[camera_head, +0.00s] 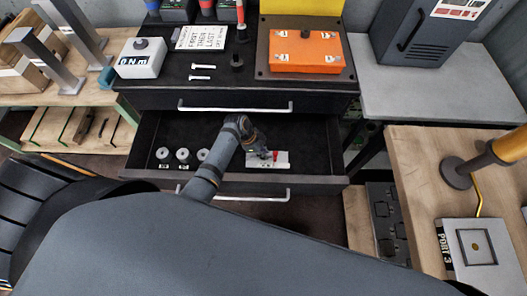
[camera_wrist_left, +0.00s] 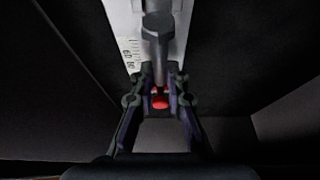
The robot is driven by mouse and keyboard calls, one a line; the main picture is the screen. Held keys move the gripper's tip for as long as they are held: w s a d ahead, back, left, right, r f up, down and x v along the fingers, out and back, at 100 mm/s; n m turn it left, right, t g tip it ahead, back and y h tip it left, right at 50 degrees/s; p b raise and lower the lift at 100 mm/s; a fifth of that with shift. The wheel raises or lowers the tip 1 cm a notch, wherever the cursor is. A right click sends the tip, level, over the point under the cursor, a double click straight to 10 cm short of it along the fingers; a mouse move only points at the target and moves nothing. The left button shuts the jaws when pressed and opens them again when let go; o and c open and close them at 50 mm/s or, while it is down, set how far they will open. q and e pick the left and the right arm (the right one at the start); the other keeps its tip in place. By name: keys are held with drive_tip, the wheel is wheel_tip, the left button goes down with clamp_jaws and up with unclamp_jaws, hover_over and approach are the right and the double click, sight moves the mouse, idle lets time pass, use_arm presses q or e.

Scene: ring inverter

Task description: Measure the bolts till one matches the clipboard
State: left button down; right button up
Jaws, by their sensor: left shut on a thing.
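My left gripper (camera_head: 262,151) reaches down into the open drawer, over a white measuring plate (camera_head: 282,165). In the left wrist view the left gripper (camera_wrist_left: 159,98) is shut on a grey bolt (camera_wrist_left: 157,35), whose wide head points away over the white scale (camera_wrist_left: 126,22). A red piece (camera_wrist_left: 160,101) shows between the fingers; I cannot tell whether it belongs to the bolt. My right gripper is not in view.
An orange box (camera_head: 305,51) and a dark knob (camera_head: 237,61) stand on the cabinet top. A white torque box (camera_head: 141,58) stands at left.

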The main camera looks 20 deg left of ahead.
use_arm(q)
drive_tip(key=c, duration=1.3)
unclamp_jaws()
drive_tip(key=shift+o, duration=0.2)
drive_tip(key=v, duration=1.2)
